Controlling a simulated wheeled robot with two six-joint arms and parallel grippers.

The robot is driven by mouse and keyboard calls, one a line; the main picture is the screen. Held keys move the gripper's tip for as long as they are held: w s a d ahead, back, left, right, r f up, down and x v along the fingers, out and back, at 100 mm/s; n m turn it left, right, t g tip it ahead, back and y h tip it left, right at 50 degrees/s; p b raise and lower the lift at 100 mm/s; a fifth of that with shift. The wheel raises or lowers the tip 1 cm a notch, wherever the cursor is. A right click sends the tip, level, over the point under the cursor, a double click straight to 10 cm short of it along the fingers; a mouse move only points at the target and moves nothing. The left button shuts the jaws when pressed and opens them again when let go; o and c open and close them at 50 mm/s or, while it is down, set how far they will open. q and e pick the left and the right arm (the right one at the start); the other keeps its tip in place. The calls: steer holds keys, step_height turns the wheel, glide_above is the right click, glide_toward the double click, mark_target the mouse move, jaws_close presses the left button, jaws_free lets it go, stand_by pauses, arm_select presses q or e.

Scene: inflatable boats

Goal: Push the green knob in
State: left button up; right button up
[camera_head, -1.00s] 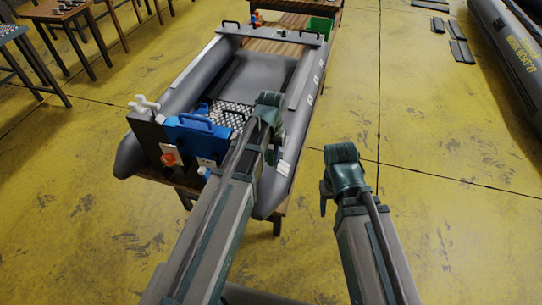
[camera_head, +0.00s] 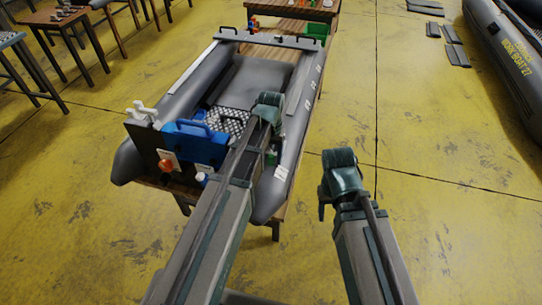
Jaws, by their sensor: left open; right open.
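No green knob can be made out for certain. The grey inflatable boat (camera_head: 292,128) rests on a wooden stand. Its dark end board (camera_head: 145,140) carries an orange knob (camera_head: 166,164) on a pale plate and, to its right, a small blue-and-white fitting (camera_head: 202,178). My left gripper (camera_head: 270,106) is over the boat's near right part, and its arm hides part of the board and the interior. A small green patch (camera_head: 271,158) shows beside that arm, too small to identify. My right gripper (camera_head: 338,185) is open, right of the boat above bare floor. Both are empty.
A blue case (camera_head: 198,142) with a handle sits at the board, beside a white clamp-like piece (camera_head: 142,110). A green bin (camera_head: 316,30) stands on the far table. Stools are at upper left, another boat (camera_head: 510,58) at upper right.

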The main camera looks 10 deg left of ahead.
mark_target(271, 156)
arm_select(q)
step_height(271, 156, up, 14)
steer(key=p, duration=1.3)
steer(key=shift+p, duration=0.35)
steer(key=shift+f, duration=0.15)
steer(key=s+d+m, duration=0.1)
steer(key=s+d, duration=0.4)
steer(key=s, duration=0.3)
steer(key=s+d+m+y, duration=0.1)
steer(key=s+d, duration=0.3)
steer(key=s, duration=0.4)
steer(key=shift+s+d+m, duration=0.35)
steer(key=shift+m, duration=0.35)
